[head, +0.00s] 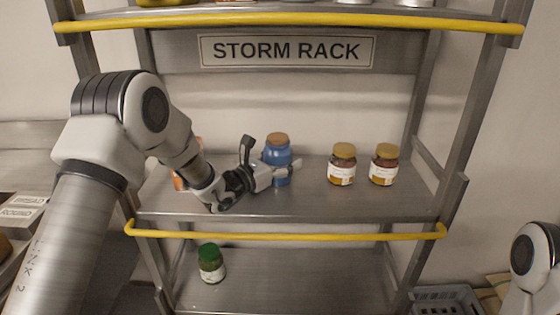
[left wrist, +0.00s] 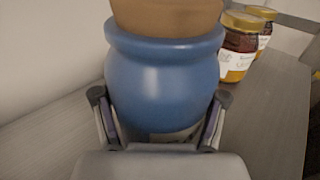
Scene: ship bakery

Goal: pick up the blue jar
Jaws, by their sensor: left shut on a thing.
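The blue jar (head: 276,154) with a brown cork-like lid stands upright on the middle shelf of the rack. My left gripper (head: 276,172) reaches it from the left and is shut on its lower body. In the left wrist view the blue jar (left wrist: 165,80) fills the middle, with one finger on each side of it. The lid's top is cut off there, and the jar's base is partly hidden by my gripper. My right gripper is not in view; only part of my right arm shows at the right edge of the head view.
Two amber jars with yellow lids (head: 342,165) (head: 384,165) stand to the right on the same shelf. An orange item (head: 178,182) is mostly hidden behind my left arm. A yellow rail (head: 290,235) runs along the shelf front. A green-lidded jar (head: 211,264) stands on the shelf below.

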